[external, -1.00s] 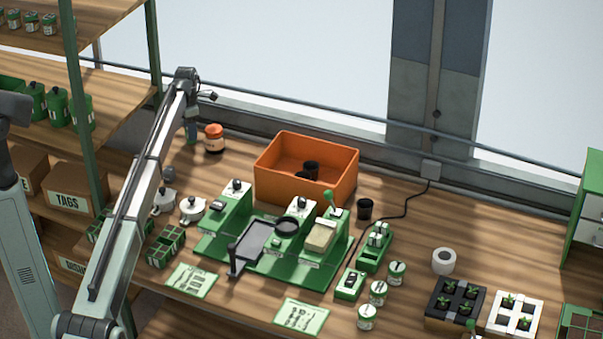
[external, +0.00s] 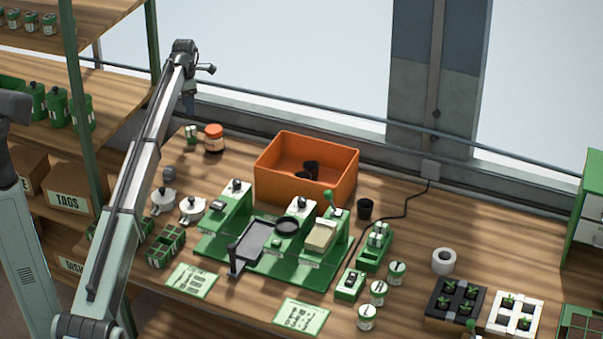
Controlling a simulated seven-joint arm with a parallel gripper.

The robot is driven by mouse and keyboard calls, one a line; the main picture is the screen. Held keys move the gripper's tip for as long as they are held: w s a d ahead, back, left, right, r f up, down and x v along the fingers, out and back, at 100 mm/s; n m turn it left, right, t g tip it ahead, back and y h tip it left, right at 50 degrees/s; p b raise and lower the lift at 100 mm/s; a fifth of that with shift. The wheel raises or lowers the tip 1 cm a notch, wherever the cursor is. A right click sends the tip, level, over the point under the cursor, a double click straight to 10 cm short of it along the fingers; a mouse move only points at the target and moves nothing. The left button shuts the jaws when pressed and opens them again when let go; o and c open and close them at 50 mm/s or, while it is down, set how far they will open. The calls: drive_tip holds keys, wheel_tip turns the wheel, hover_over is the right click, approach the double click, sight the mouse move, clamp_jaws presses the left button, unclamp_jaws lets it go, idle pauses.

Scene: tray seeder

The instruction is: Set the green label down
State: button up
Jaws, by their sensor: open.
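The orange-lidded jar (external: 214,138) stands close on the right. An orange bin (external: 262,180) with dark pots is further right. The green seeder (external: 298,266) fills the middle of the table, with white lidded pots (external: 163,201) on its left.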

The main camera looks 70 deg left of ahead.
drive_tip(key=shift+r, duration=1.05)
